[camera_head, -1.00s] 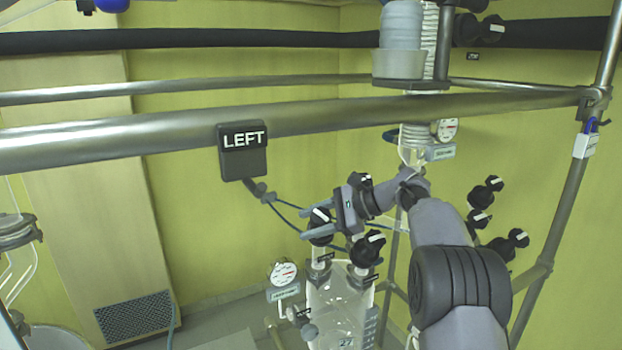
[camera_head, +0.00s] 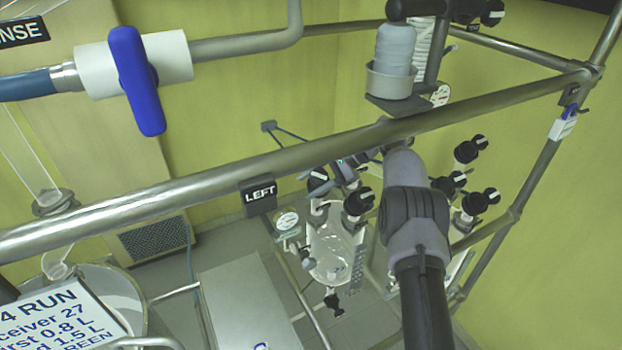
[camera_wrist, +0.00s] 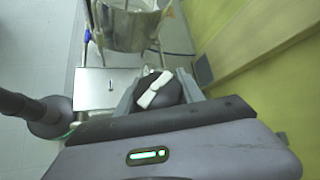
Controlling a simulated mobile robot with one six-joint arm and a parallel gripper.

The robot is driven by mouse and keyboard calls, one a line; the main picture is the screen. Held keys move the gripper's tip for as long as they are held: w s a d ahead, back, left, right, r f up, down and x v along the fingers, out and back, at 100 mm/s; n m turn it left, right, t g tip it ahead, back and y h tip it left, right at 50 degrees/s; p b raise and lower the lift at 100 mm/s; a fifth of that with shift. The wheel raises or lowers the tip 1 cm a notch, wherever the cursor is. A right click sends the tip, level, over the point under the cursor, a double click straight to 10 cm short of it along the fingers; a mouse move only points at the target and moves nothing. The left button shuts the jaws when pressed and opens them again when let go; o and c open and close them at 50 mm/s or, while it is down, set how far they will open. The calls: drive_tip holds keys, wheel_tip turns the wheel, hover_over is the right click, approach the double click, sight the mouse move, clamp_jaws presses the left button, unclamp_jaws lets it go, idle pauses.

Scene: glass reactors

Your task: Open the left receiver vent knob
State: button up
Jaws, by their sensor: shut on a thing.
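The left receiver is a clear glass vessel (camera_head: 330,255) under the sign reading LEFT (camera_head: 258,197). Black knobs with white pointer bars stand on its top: one knob at the left (camera_head: 318,181) and another at the right (camera_head: 358,202). My gripper (camera_head: 322,178) reaches down to the left knob from the right, behind the metal rail. In the wrist view the black knob (camera_wrist: 158,92) with its white bar sits between both grey fingers, and my gripper (camera_wrist: 160,97) is shut on it. The bar lies slanted in that view. The knob's underside is hidden.
A thick metal rail (camera_head: 130,203) crosses in front of the receiver. A gauge (camera_head: 287,221) sits left of the vessel. More black knobs (camera_head: 466,151) stand at the right. A blue-handled valve (camera_head: 137,80) is at the upper left.

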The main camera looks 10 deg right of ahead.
sight(313, 173)
drive_tip(key=shift+r, duration=0.1)
drive_tip(key=o, duration=1.4)
drive_tip(key=shift+a, duration=0.1)
drive_tip(key=shift+c, duration=0.2)
wheel_tip(313, 173, up, 3)
drive_tip(key=shift+s+r+b, duration=0.1)
drive_tip(key=shift+s+b, duration=0.05)
drive_tip(key=shift+b, duration=0.75)
drive_tip(key=s+r+b, duration=0.1)
drive_tip(key=s+b, duration=0.6)
drive_tip(key=s, duration=0.8)
drive_tip(key=shift+s+d+r, duration=0.35)
drive_tip(key=shift+s, duration=0.05)
